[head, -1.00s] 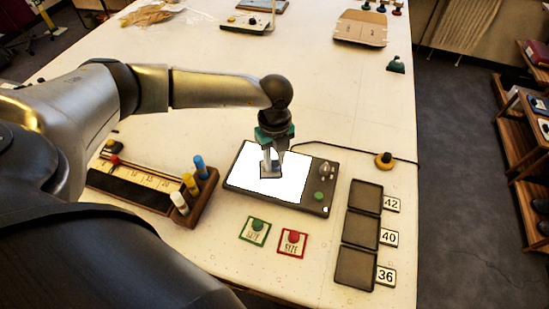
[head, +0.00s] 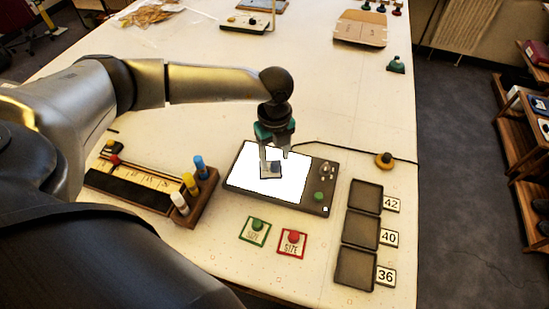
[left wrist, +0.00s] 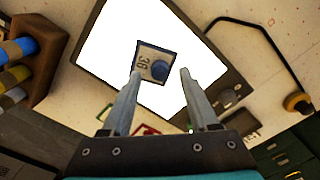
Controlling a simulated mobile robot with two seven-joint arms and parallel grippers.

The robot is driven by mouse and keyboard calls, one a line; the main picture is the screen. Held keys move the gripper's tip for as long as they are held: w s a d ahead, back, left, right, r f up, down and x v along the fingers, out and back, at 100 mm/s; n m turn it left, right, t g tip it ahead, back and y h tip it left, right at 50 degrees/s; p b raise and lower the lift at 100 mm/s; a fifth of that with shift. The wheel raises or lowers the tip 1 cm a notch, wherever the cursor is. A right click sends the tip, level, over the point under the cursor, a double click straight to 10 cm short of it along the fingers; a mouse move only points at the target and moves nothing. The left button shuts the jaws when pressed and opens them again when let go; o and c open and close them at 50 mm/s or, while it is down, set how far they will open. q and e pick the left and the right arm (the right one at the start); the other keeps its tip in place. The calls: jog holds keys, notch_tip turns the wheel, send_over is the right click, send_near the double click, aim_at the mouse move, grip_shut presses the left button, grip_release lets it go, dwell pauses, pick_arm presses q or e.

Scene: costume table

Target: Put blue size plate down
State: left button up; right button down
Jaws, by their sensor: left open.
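The blue size plate (head: 271,170), a small plate with a blue knob and a dark blue edge, lies on the bright white panel of the dark device (head: 240,184). In the left wrist view the plate (left wrist: 147,55) reads "36" and lies turned on the white surface. My left gripper (head: 275,154) is open just above the plate, with its fingers apart. In the left wrist view its fingertips (left wrist: 160,72) point toward the plate, and nothing is held between them. My right gripper is not in view.
Green (head: 254,231) and red (head: 292,242) size plates lie in front of the device. Three dark trays (head: 356,268) labelled 42, 40 and 36 stand to the right. A wooden rack (head: 205,211) with coloured pegs stands left. A black cable (head: 340,150) runs behind.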

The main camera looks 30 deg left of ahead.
aim_at(274, 164)
pick_arm(q)
notch_tip(274, 164, up, 10)
jog(key=shift+r, duration=0.2)
dwell(0.3)
